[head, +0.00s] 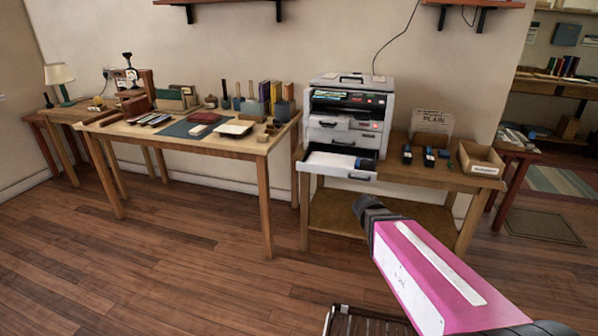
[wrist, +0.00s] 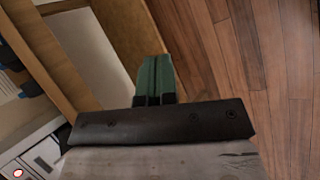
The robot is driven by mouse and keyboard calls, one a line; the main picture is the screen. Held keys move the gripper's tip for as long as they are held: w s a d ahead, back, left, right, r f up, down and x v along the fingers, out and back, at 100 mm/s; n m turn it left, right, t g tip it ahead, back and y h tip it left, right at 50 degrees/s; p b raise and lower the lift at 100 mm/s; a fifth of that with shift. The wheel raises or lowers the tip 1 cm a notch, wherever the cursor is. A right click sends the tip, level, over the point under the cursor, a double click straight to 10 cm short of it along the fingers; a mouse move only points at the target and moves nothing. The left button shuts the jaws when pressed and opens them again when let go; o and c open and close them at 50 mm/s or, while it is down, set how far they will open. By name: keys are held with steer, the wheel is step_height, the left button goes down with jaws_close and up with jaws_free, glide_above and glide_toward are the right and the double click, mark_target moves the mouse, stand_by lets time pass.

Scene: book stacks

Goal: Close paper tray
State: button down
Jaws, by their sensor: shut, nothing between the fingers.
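A grey and white printer (head: 348,120) stands on a wooden table (head: 400,178). Its lowest paper tray (head: 340,163) is pulled out toward the front, with white paper and something dark in it. My gripper (head: 368,205) is at the end of my pink arm, in front of and below the tray, apart from it in the head view. In the wrist view my gripper (wrist: 155,75) shows green fingers together with nothing between them. A corner of what looks like the printer (wrist: 30,155) shows at the lower left there, with a red light.
Small dark devices (head: 425,156), a cardboard box (head: 480,162) and a sign (head: 432,122) share the printer's table. A worktable (head: 245,145) with books and tools stands to the left. The wooden floor (head: 190,235) is clear in front.

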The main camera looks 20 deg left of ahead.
mark_target(309, 155)
steer(key=a+r+n+t+y, duration=0.2)
steer(key=a+r+n+t, duration=0.2)
steer(key=a+n, duration=0.65)
steer(key=w+a+r+n+t+y, duration=0.1)
steer(key=a+r+n+t+y, duration=0.3)
steer(key=a, duration=1.1)
steer(key=a+r+n+t, duration=0.3)
steer(key=a+n+t, duration=0.2)
steer(key=a+n, duration=0.55)
steer(key=shift+m, duration=0.9)
steer(key=w, duration=0.9)
steer(key=w+a, duration=0.1)
steer(key=w, duration=0.4)
steer(key=w, duration=1.7)
steer(key=shift+w+d+r, duration=0.1)
steer(key=shift+w+d, duration=0.2)
steer(key=shift+w, duration=0.05)
steer(key=shift+s, duration=0.15)
